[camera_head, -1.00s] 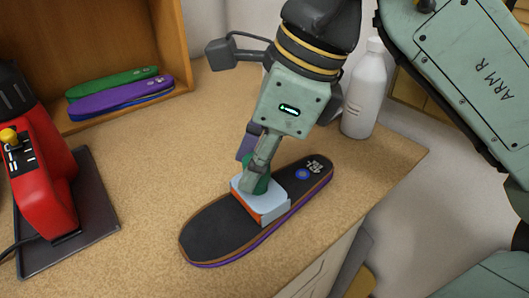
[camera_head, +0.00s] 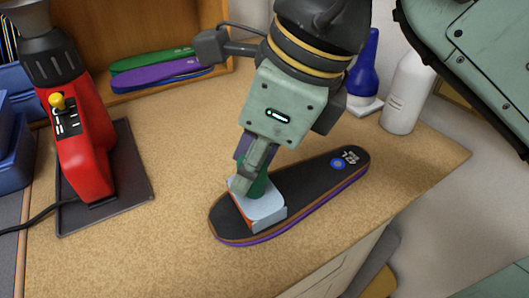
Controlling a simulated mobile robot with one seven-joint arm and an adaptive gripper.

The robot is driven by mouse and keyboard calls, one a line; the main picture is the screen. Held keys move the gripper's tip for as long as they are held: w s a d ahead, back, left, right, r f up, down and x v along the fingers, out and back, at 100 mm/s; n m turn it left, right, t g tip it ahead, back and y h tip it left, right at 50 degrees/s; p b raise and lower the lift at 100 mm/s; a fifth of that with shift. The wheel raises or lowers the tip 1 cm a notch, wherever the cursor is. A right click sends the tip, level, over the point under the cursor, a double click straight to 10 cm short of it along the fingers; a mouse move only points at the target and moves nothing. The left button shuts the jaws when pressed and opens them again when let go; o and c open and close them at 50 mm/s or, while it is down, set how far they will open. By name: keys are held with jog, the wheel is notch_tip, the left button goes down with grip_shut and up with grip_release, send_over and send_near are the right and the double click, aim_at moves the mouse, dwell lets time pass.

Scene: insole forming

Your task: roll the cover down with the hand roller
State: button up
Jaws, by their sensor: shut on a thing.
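My gripper (camera_head: 250,186) is shut on the green handle (camera_head: 262,184) of a flat, block-shaped tool (camera_head: 264,207) with a pale blue-white top and an orange edge. No round roller shows on it. The tool rests on the insole (camera_head: 308,184), over its broad near-left end. The insole's black cover lies on top, with a brown edge and a purple layer below it.
A red machine (camera_head: 80,150) with a yellow knob stands on a dark mat (camera_head: 135,180) at left. Green and purple insoles (camera_head: 160,72) lie in a wooden shelf behind. A blue bottle (camera_head: 364,70) and a white bottle (camera_head: 405,95) stand at back right. The table's front is clear.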

jog(key=shift+s+a+f, duration=0.1)
jog(key=shift+s+a, duration=0.4)
jog(key=shift+a, duration=0.25)
jog(key=shift+w+d+r+p, duration=0.15)
jog(key=shift+w+d, duration=0.65)
jog(key=shift+d, duration=0.5)
jog(key=shift+w+d+r+p, duration=0.15)
jog(key=shift+w+d, duration=0.7)
jog(key=shift+d, duration=0.5)
jog(key=shift+w+d+r+p, duration=0.15)
jog(key=shift+w+d, duration=0.65)
jog(key=shift+d, duration=0.5)
jog(key=shift+w+d+p, duration=0.3)
jog(key=shift+w+d, duration=0.4)
jog(key=shift+d, duration=0.45)
jog(key=shift+w+d+p, duration=0.25)
jog(key=shift+w+d, duration=0.5)
jog(key=shift+d, duration=0.45)
jog(key=shift+w+d+p, duration=0.3)
jog(key=shift+w+d, duration=0.4)
jog(key=shift+d, duration=0.45)
notch_tip(320, 180, up, 7)
jog(key=p, duration=0.5)
jog(key=shift+p, duration=0.3)
